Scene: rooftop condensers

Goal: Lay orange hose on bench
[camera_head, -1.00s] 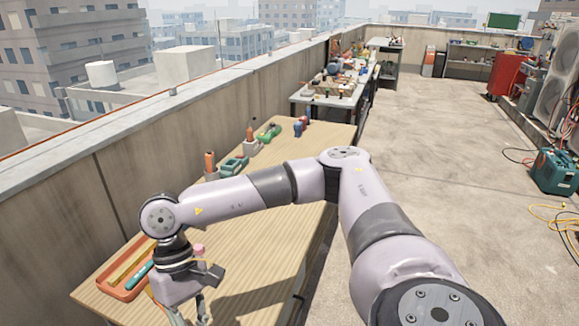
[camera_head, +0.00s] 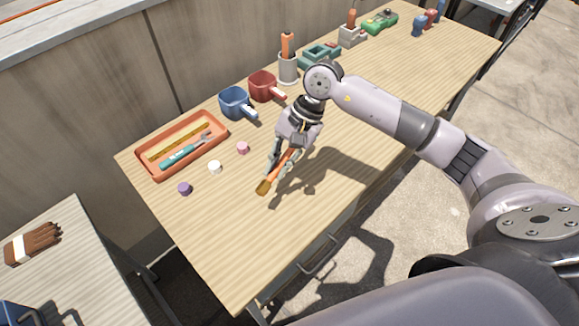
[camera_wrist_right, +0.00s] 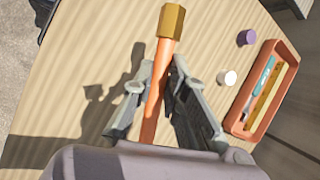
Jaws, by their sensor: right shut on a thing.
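The orange hose (camera_head: 278,168) has a brass hex fitting (camera_head: 263,187) at its lower end. My right gripper (camera_head: 281,160) is shut on the hose and holds it slanted over the middle of the wooden bench (camera_head: 225,245). In the right wrist view the hose (camera_wrist_right: 159,80) runs between the two fingers, with the brass fitting (camera_wrist_right: 172,20) beyond their tips. The shadow lies to the side of the gripper; I cannot tell whether the fitting touches the bench. My left gripper is not in view.
An orange tray (camera_head: 146,170), small purple (camera_head: 184,188), white (camera_head: 215,167) and pink (camera_head: 242,147) pieces, and blue (camera_head: 235,103) and red (camera_head: 264,85) cups line the bench's left and back. The bench front is clear. Another table (camera_head: 50,285) stands at lower left.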

